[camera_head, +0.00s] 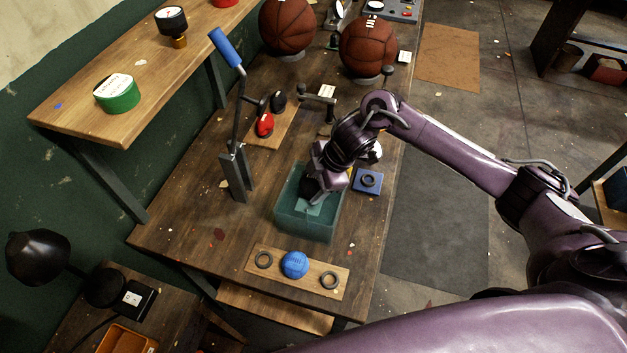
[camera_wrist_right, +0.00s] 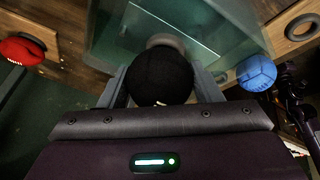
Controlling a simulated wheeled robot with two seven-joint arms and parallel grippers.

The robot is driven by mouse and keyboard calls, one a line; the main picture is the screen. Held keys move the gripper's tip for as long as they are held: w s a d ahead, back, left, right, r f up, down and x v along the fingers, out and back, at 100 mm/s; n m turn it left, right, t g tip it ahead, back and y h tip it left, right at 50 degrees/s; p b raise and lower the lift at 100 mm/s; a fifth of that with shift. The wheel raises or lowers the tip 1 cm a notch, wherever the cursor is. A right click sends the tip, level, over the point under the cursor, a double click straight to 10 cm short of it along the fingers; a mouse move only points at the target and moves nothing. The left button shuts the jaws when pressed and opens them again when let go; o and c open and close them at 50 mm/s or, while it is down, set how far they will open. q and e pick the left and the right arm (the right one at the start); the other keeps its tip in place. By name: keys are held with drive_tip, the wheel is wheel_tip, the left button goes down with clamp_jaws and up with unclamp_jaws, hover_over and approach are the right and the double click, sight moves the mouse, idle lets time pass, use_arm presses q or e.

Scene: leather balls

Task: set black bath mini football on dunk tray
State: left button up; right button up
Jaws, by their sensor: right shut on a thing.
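My right gripper (camera_wrist_right: 162,88) is shut on a black mini football (camera_wrist_right: 160,76); the wrist view shows a finger on either side of it. In the head view my right gripper (camera_head: 318,184) reaches down into a translucent green tub (camera_head: 300,226) and mostly hides the ball. A grey ring (camera_wrist_right: 166,41) shows just beyond the ball in the wrist view, within the tub's outline. I cannot tell whether ball and ring touch. Which piece is the dunk tray is not clear. A wooden board (camera_head: 311,279) in front holds a blue ball (camera_head: 295,264) between two dark rings. My left gripper is not in view.
A blue square pad with a ring (camera_head: 367,181) lies right of the tub. A lever press (camera_head: 236,160) stands to the left. Behind are a board with a red ball (camera_head: 265,125) and black piece, and two basketballs (camera_head: 368,46). The table's right edge is close.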

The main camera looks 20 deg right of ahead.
drive_tip(key=shift+f, duration=0.15)
drive_tip(key=o, duration=1)
drive_tip(key=shift+f, duration=0.1)
drive_tip(key=shift+o, duration=0.2)
drive_tip(key=shift+r, duration=0.3)
drive_tip(key=shift+d+r, duration=0.2)
drive_tip(key=shift+r, duration=0.1)
drive_tip(key=b+v, duration=0.2)
drive_tip(key=v, duration=0.9)
